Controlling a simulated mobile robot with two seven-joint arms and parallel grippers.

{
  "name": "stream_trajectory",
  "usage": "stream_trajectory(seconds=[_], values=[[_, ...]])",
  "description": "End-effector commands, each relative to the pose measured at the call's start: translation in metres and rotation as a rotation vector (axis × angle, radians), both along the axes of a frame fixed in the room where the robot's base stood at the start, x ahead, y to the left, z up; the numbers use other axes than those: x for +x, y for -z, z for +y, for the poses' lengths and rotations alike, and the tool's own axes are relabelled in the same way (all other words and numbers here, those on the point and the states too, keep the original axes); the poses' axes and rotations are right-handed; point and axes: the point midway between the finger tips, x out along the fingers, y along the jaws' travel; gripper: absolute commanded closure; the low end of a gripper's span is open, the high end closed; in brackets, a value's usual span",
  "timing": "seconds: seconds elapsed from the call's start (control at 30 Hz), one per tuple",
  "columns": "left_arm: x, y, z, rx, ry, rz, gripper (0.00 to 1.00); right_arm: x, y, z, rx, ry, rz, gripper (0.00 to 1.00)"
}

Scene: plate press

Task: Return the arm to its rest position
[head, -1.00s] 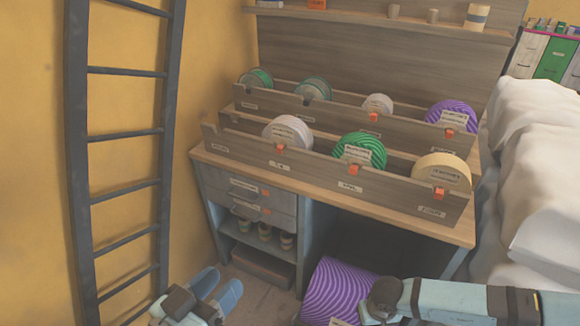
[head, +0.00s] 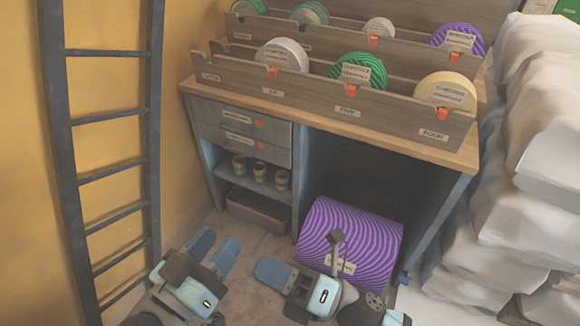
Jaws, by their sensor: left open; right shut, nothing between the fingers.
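My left gripper (head: 216,244) is at the lower left, above the floor, with its two blue fingers apart and nothing between them. My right gripper (head: 266,270) is at the lower middle, in front of the large purple striped roll (head: 365,228). Its blue fingers are together, point left and hold nothing. My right arm folds in from the bottom right and hides part of the roll's lower front. The two grippers are close to each other but apart.
A wooden workbench (head: 330,121) carries racks of striped and plain discs. Below are drawers (head: 243,133) and a shelf with small cups (head: 259,172). A dark ladder (head: 113,132) stands at left. White sacks (head: 540,150) are piled at right. Some floor (head: 240,219) is bare.

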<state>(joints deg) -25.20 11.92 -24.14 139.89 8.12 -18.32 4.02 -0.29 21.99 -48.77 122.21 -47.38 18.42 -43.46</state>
Motion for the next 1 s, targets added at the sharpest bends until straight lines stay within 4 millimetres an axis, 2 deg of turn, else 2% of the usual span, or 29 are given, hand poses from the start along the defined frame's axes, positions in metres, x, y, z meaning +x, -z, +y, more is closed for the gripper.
stream_trajectory(seconds=[0.03, 0.1, 0.2, 0.37, 0.53, 0.6, 1.0], values=[[0.0, 0.02, 0.0, -0.005, -0.003, -0.009, 0.57, 0.008, 0.005, -0.017, 0.137, 0.028, 0.223, 1.0], [-0.001, 0.03, 0.001, -0.012, -0.009, -0.024, 0.57, 0.021, 0.004, -0.042, 0.325, 0.041, 0.522, 1.0], [-0.001, 0.041, 0.001, -0.021, -0.014, -0.042, 0.57, 0.032, 0.011, -0.074, 0.564, 0.032, 0.866, 1.0], [-0.002, 0.056, 0.002, -0.033, -0.021, -0.066, 0.57, 0.036, 0.032, -0.116, 0.886, -0.015, 1.274, 1.0], [-0.002, 0.071, 0.003, -0.044, -0.027, -0.086, 0.57, 0.029, 0.058, -0.15, 1.192, -0.094, 1.618, 1.0], [0.0, 0.052, 0.004, -0.028, -0.035, -0.069, 0.57, 0.031, 0.039, -0.151, 1.199, -0.075, 1.642, 1.0], [0.009, 0.029, 0.017, 0.095, -0.084, 0.082, 0.57, 0.041, 0.016, -0.163, 1.17, 0.148, 1.714, 1.0]])
